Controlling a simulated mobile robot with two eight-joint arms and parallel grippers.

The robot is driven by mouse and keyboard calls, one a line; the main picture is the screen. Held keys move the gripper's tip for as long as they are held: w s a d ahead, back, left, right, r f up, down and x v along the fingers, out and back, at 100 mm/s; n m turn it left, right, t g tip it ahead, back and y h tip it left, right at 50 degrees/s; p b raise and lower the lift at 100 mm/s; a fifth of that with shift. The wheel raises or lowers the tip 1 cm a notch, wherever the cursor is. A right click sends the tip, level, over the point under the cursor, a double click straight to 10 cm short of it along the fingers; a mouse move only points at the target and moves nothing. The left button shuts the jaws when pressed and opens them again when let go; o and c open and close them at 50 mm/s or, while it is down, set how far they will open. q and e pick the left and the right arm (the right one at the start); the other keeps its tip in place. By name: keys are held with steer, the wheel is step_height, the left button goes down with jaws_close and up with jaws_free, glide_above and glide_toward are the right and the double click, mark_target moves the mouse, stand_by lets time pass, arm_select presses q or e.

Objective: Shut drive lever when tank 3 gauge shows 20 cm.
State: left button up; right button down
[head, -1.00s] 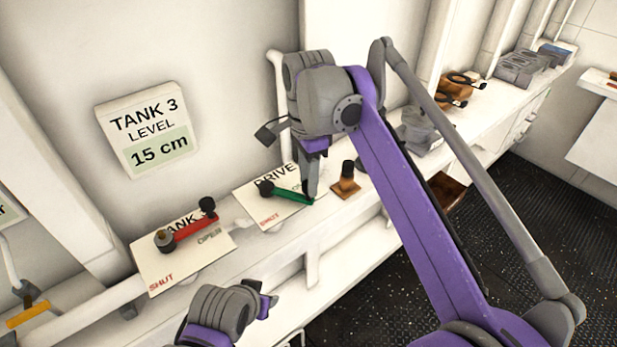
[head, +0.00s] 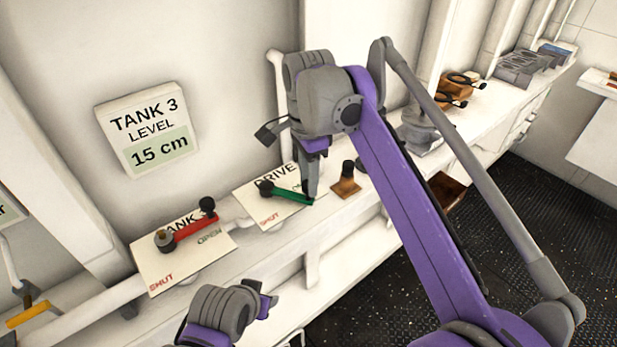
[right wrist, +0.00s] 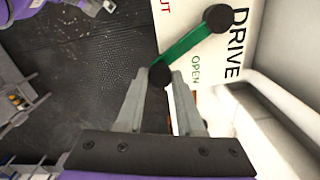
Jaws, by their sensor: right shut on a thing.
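The tank 3 gauge (head: 147,130) on the wall reads 15 cm. The green drive lever (head: 290,196) lies over the DRIVE plate (head: 250,205), its free end on the OPEN side. My right gripper (head: 311,192) is shut on that free end. In the right wrist view the green lever (right wrist: 190,44) runs from a dark round hub to the dark knob between my right fingertips (right wrist: 160,76). My left gripper (head: 266,302) is low in the head view, apart from the levers; its jaws do not show clearly.
A red lever (head: 195,229) on the TANK 3 plate (head: 180,262), left of the drive lever, points towards OPEN. A brown fitting with a dark top (head: 346,182) stands just right of my right gripper. A yellow-handled lever (head: 28,313) is at far left. The dark deck is at right.

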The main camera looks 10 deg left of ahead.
stand_by(0.3)
steer(key=shift+s+m, duration=0.4)
steer(key=shift+m, duration=0.1)
steer(key=c, duration=0.5)
jaws_free()
